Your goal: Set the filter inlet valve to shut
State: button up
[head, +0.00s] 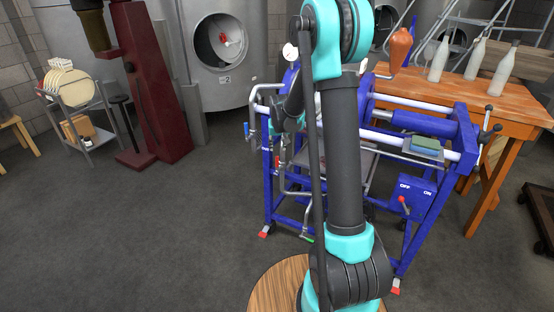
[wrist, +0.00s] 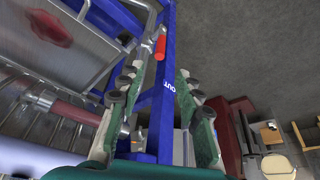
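The filter is a blue-framed press (head: 410,122) with pipes on its left side. A red-handled valve (head: 278,163), a blue-handled one (head: 247,130) and a green-handled one (head: 307,239) show there. I cannot tell which is the inlet valve. In the wrist view a red lever handle (wrist: 161,46) lies beyond my fingertips, near a blue bar marked "OUT" (wrist: 166,105). My gripper (wrist: 156,75) is open, its two green fingers apart with that bar in view between them; nothing is held. In the head view my arm hides part of the filter's left side.
A wooden table (head: 465,93) with white bottles (head: 438,58) stands behind the filter. A steel tank (head: 220,60) is at the back. A maroon stand (head: 150,85) and a grey cart (head: 80,110) are left. The floor (head: 150,230) at front left is clear.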

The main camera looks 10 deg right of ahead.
aim_at(277, 156)
jog(key=x, duration=1)
jog(key=shift+f, duration=0.25)
grip_shut()
